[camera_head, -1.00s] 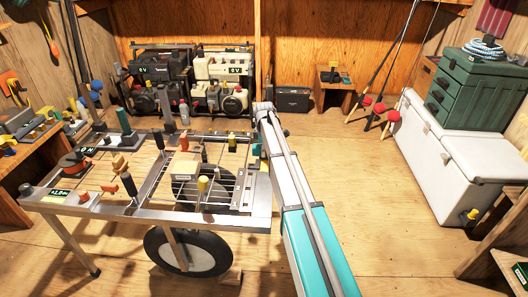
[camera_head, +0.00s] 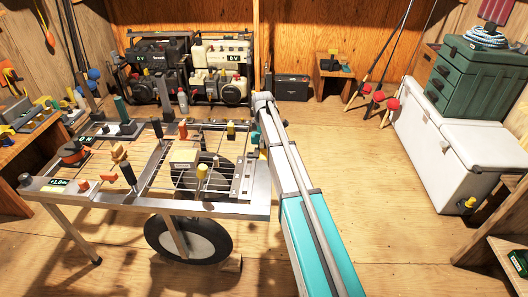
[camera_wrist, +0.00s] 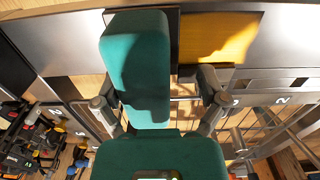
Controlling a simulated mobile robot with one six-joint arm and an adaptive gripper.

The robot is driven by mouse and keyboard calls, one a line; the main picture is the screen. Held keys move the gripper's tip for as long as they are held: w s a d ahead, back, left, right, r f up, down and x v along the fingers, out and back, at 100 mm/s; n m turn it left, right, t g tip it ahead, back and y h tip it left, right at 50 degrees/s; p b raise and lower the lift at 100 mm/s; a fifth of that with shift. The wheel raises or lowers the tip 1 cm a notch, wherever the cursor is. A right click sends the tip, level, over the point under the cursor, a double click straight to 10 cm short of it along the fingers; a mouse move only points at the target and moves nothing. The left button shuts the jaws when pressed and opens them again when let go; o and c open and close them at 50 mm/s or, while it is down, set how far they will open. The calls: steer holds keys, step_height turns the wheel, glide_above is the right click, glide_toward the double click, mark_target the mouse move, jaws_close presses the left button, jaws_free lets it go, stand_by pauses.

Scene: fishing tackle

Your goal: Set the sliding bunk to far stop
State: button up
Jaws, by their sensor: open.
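A green padded block (camera_wrist: 138,65) stands tall in the upper middle of the wrist view; I take it for the sliding bunk. A second green piece (camera_wrist: 160,155) with a small dark label fills the bottom centre. My gripper (camera_wrist: 157,106) is open, with one dark finger on each side of the tall green block. I cannot tell whether either finger touches it. In the head view my arm hides most of this spot, and only a small green part (camera_head: 256,138) shows left of my arm. The gripper itself is hidden there.
A white cooler (camera_head: 455,165) is at right; the floor between is clear.

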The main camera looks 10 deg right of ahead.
steer(key=s+a, duration=0.2)
steer(key=s, duration=0.4)
steer(key=s+a, duration=0.2)
steer(key=s, duration=0.4)
steer(key=s+a, duration=0.1)
steer(key=s, duration=0.5)
steer(key=shift+a, duration=0.4)
steer(key=shift+w+r+p, duration=0.1)
steer(key=shift+r+p, duration=0.45)
step_height(320, 180, up, 13)
steer(key=p, duration=1.3)
steer(key=s+m, duration=0.6)
steer(key=s, duration=0.1)
steer(key=shift+r+m+p, duration=0.25)
steer(key=shift+m+p, duration=0.05)
steer(key=n, duration=0.5)
glide_above(259, 179)
steer(key=shift+w+d+f+n+b, duration=0.15)
steer(key=shift+w+f+n+b, duration=0.3)
steer(key=shift+w+n, duration=0.3)
